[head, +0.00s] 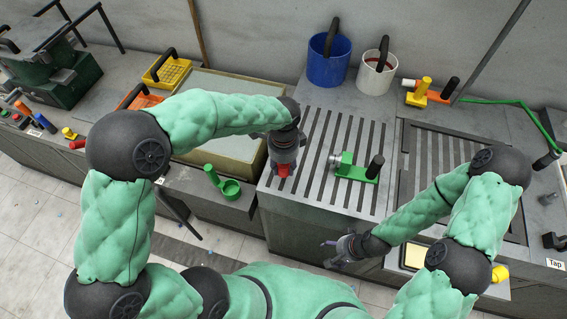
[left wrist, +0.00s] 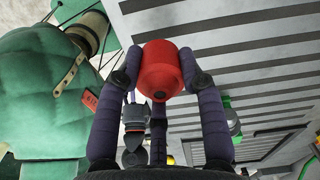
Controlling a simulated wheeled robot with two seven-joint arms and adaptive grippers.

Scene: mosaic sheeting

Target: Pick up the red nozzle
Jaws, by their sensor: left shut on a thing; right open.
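The red nozzle (head: 284,170) is a short red cylinder at the left part of the slatted grey worktop. My left gripper (head: 283,158) points down and is shut on it, hiding its upper part. In the left wrist view the red nozzle (left wrist: 160,70) sits between the purple-grey fingers, with a small dark hole in its face. I cannot tell whether it touches the slats. My right gripper (head: 338,252) is open and empty, low in front of the worktop's front edge.
A green tool with a black handle (head: 357,170) lies on the slats right of the nozzle. A blue bucket (head: 328,65) and a white bucket (head: 376,76) stand behind. A green holder (head: 222,182) lies left. A tray-like basin (head: 215,147) is further left.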

